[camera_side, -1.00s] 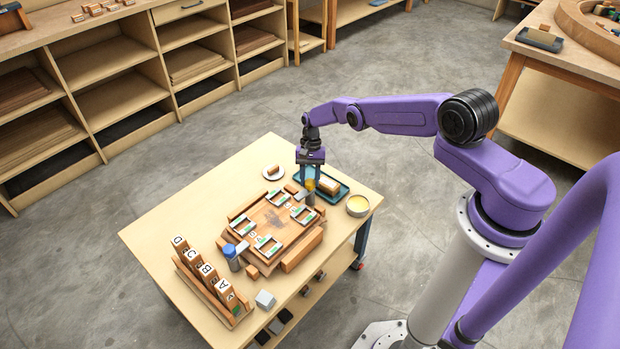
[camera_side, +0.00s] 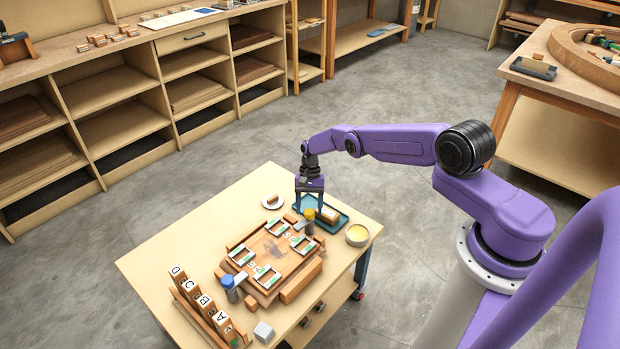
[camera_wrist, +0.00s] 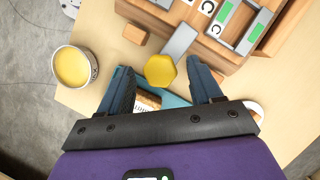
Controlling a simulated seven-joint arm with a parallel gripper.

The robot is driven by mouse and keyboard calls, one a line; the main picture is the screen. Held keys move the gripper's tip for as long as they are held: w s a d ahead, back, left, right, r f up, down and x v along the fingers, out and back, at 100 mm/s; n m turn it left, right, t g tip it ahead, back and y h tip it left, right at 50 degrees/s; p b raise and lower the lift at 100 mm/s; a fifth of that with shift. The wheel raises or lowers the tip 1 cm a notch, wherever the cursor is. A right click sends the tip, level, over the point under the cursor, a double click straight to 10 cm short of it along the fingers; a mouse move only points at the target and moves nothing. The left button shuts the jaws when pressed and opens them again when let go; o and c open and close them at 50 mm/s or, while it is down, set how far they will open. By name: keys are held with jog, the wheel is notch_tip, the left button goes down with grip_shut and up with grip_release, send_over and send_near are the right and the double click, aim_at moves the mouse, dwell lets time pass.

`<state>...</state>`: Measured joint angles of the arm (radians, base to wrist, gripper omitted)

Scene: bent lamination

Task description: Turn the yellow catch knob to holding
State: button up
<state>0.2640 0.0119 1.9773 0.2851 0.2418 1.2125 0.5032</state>
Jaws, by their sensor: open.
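The yellow catch knob (camera_side: 309,214) stands at the back right corner of the wooden fixture (camera_side: 278,248). In the wrist view the knob (camera_wrist: 160,71) is six-sided, with a grey bar (camera_wrist: 181,41) reaching from it towards the fixture. My gripper (camera_wrist: 158,80) is open, with one finger on each side of the knob and gaps between them. In the side view my gripper (camera_side: 309,207) points down just over the knob. I cannot tell whether the fingertips reach down to the knob's height.
A teal tray (camera_side: 338,225) with a block lies right beside my gripper, and a bowl of yellow stuff (camera_side: 357,236) stands farther right. A small white plate (camera_side: 271,202) lies behind. A blue-topped knob (camera_side: 228,282) and lettered blocks (camera_side: 203,305) stand front left.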

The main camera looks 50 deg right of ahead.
jog(key=v, duration=1.6)
jog(key=shift+r, duration=0.45)
jog(key=a+m+t+y, duration=0.35)
jog(key=m+t, duration=0.25)
jog(key=m, duration=0.3)
jog(key=s+d+f+m+h, duration=0.15)
jog(key=s+m+h, duration=0.25)
jog(key=s+m, duration=0.55)
jog(key=shift+n, duration=0.25)
jog(key=x, duration=1)
jog(key=d+x, duration=0.1)
jog(key=x, duration=0.4)
jog(key=shift+w+a+f, duration=0.1)
jog(key=shift+w+f, duration=0.2)
jog(key=shift+f, duration=0.15)
jog(key=c, duration=1.1)
